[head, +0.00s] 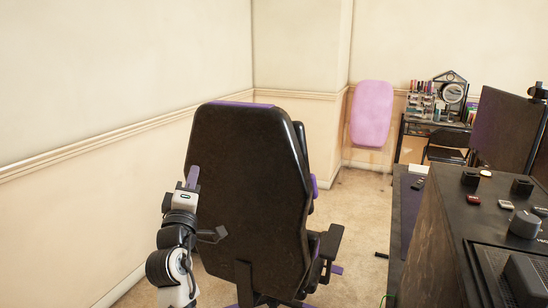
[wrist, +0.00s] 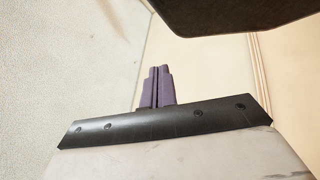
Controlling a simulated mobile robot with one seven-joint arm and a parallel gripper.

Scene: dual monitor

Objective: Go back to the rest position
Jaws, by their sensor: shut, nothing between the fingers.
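My gripper (head: 193,177) is raised at the lower left of the head view, with its purple fingers pointing up in front of the black chair's backrest. In the wrist view the two purple fingers of my gripper (wrist: 157,86) are together with nothing between them. My arm rises from the bottom edge of the head view. Whether the gripper touches the chair cannot be told from the head view; in the wrist view the fingers stand apart from the dark shape above them.
The black office chair (head: 250,165) stands close by. A dark desk (head: 432,245) with small devices and a monitor (head: 503,130) is at the right. A pink panel (head: 371,114) and a vanity table (head: 437,128) are at the back. A bare wall (head: 90,90) runs along the left.

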